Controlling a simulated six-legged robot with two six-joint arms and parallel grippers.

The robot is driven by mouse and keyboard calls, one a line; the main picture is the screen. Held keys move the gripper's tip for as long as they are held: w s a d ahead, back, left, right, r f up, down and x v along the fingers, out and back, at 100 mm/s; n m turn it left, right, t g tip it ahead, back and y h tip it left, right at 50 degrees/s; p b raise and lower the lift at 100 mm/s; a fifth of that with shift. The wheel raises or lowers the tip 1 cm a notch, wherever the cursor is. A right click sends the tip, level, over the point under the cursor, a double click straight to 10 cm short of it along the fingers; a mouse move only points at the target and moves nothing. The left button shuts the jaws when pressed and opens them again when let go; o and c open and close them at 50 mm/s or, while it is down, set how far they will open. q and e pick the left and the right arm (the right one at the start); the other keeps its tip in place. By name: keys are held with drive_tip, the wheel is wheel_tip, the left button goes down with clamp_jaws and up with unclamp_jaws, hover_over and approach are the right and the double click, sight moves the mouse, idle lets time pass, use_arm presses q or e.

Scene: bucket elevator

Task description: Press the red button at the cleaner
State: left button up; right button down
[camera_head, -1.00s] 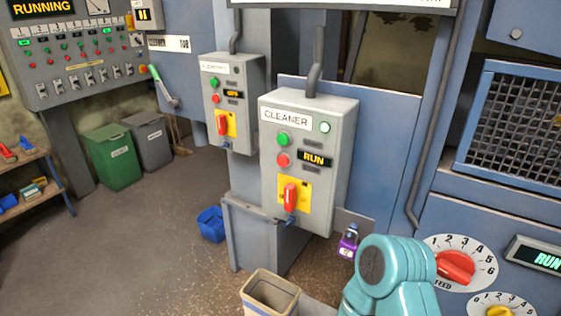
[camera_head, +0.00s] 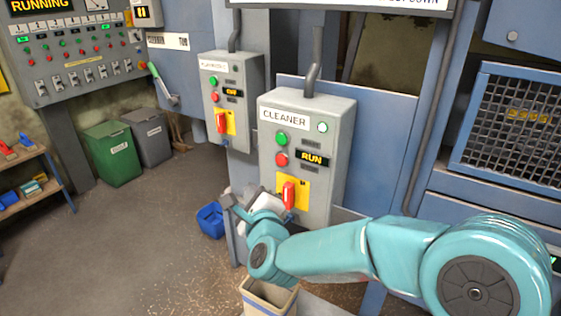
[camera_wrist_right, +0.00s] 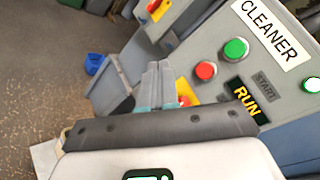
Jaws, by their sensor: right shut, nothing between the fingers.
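The grey cleaner box (camera_head: 335,150) with its CLEANER label stands mid-picture in the head view. Its red button (camera_head: 281,159) sits below the green button (camera_head: 281,138), beside a display reading RUN (camera_head: 312,158). In the right wrist view the red button (camera_wrist_right: 206,70) is plain, just right of my fingertips. My right gripper (camera_head: 232,204) is shut and empty, below and left of the red button in the head view. The shut fingers also show in the wrist view (camera_wrist_right: 158,77), apart from the button in the picture. My left gripper is not in view.
A red rotary switch (camera_head: 289,195) on a yellow plate is below the button, close to my gripper. A second grey control box (camera_head: 240,100) stands behind to the left. A blue bin (camera_head: 210,221) and a beige bin (camera_head: 262,298) stand on the floor below.

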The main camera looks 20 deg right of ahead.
sight(281, 160)
drive_tip(key=shift+r+m, duration=0.4)
drive_tip(key=shift+r, duration=0.25)
drive_tip(key=shift+d, duration=0.1)
drive_tip(key=w+d+p, duration=0.1)
drive_tip(key=w+d, duration=0.4)
drive_tip(key=d, duration=0.2)
drive_tip(key=shift+w, duration=0.25)
drive_tip(key=shift+f, duration=0.1)
idle(1.5)
